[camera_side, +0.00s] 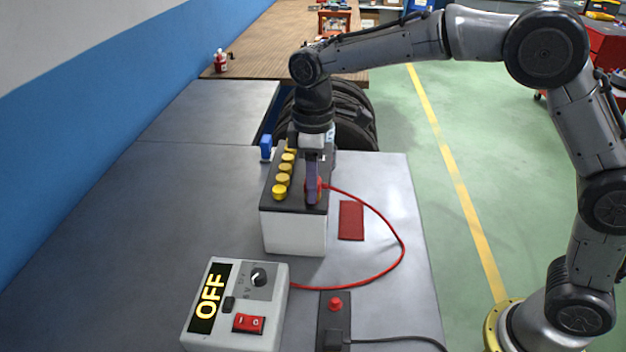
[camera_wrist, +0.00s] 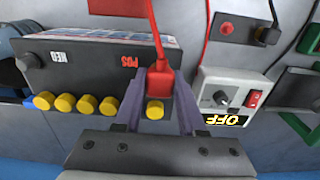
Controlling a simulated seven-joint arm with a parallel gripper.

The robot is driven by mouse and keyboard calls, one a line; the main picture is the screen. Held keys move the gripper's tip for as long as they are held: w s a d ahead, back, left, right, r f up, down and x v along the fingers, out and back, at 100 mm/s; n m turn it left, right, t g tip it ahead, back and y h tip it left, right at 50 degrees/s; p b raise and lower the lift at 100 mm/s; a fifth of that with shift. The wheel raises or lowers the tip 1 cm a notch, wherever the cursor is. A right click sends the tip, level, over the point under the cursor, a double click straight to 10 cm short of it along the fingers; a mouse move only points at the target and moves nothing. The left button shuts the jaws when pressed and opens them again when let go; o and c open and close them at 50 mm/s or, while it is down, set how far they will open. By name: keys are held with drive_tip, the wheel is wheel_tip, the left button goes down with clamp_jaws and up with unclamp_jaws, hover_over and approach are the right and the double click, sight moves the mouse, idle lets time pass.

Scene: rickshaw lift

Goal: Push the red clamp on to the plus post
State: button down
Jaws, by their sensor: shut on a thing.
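The red clamp (camera_wrist: 158,84) sits between the two purple fingers of my gripper (camera_wrist: 157,75) in the wrist view, with a red cable running off it. In the side view my gripper (camera_side: 312,196) points down at the near right corner of the battery (camera_side: 295,234), and a bit of the red clamp (camera_side: 320,188) shows beside the finger. My gripper is shut on the clamp. The battery (camera_wrist: 85,62) has red POS lettering close to the clamp and NEG lettering farther along. The plus post is hidden; I cannot tell whether the clamp touches it.
The charger box (camera_side: 274,308) shows OFF and has a red switch. The red cable (camera_side: 402,250) loops from it across the bench. A red pad (camera_side: 351,220) lies right of the battery. A blue piece (camera_side: 266,147) stands at its far left. Yellow caps (camera_side: 283,179) line its top.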

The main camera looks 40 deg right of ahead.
drive_tip(key=shift+c, duration=0.9)
unclamp_jaws()
drive_tip(key=shift+r, duration=3.5)
